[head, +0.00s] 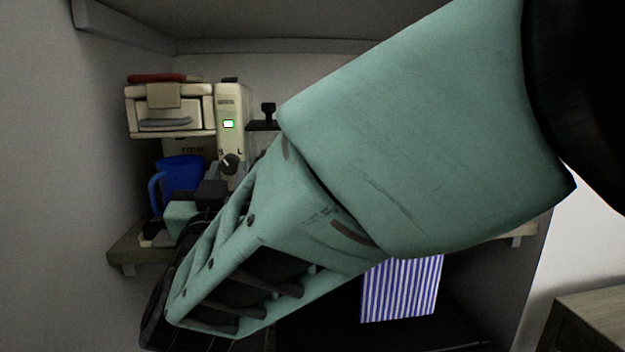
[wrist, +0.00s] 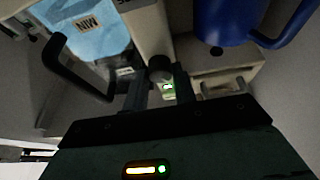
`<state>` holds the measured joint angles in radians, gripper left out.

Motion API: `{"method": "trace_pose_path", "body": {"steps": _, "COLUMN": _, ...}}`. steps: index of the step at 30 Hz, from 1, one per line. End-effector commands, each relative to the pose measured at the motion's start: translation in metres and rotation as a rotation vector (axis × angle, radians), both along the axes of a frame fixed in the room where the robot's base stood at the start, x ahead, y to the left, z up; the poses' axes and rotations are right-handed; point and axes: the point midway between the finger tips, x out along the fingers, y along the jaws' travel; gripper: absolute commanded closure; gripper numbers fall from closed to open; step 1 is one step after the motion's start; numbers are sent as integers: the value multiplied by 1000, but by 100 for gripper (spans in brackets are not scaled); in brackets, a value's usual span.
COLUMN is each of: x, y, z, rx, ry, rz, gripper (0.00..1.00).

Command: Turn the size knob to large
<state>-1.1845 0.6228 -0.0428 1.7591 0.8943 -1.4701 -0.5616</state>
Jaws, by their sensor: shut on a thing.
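The size knob (head: 229,163) is a small dark round knob low on the front of a cream coffee machine (head: 231,105), with an S to its left and an L to its right. Its pale mark seems to lean up towards the S side. My gripper (head: 213,188) reaches up to the machine's front from below. In the wrist view the knob (wrist: 159,68) sits between the tips of my two dark fingers (wrist: 160,90), which are shut on it. The lower part of the knob is partly hidden by the fingers.
A blue mug (head: 182,175) stands close left of my gripper on a wooden shelf (head: 140,245). A light blue tank (wrist: 85,25) marked MIN and a black handle (wrist: 75,70) are close by in the wrist view. A green-lit display (head: 228,124) is above the knob.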

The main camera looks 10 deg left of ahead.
Motion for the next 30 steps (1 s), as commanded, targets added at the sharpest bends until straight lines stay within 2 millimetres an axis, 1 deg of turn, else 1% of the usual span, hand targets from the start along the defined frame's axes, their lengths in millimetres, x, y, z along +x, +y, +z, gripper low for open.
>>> {"method": "trace_pose_path", "body": {"steps": 1, "x": 0, "y": 0, "z": -3, "rx": 38, "ry": 8, "rz": -2, "gripper": 96}}
{"method": "trace_pose_path", "body": {"steps": 7, "x": 0, "y": 2, "z": -3, "rx": 212, "ry": 49, "rz": -2, "gripper": 96}}
{"method": "trace_pose_path", "body": {"steps": 30, "x": -1, "y": 7, "z": 4, "rx": 915, "ry": 218, "rz": -4, "gripper": 96}}
